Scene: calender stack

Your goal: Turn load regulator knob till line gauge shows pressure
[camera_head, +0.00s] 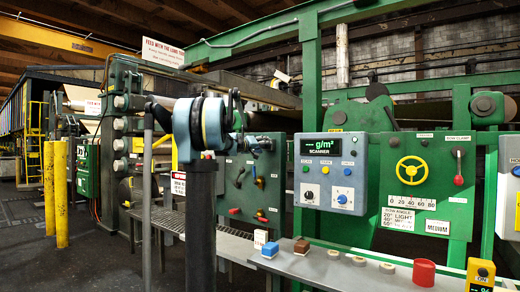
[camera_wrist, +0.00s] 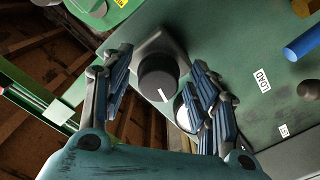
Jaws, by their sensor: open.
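In the wrist view a black round knob (camera_wrist: 158,78) with a white pointer line sits on a grey mount on the green panel (camera_wrist: 225,45). A "LOAD" label (camera_wrist: 262,79) is to its right. My gripper (camera_wrist: 159,66) is open, with one finger on each side of the knob; I cannot tell whether they touch it. A round, pale-faced disc with a metal rim (camera_wrist: 184,114), perhaps the gauge, is partly hidden behind the right finger, and its reading cannot be made out. In the head view my gripper (camera_head: 258,145) is at the top of the green panel (camera_head: 243,205); the knob is hidden there.
A blue cylinder (camera_wrist: 303,44) and a dark round knob (camera_wrist: 309,89) stick out right of my gripper in the wrist view. In the head view, a grey scanner box (camera_head: 330,172) and a panel with a yellow handwheel (camera_head: 412,170) stand to the right. A ledge (camera_head: 320,268) carries small blocks.

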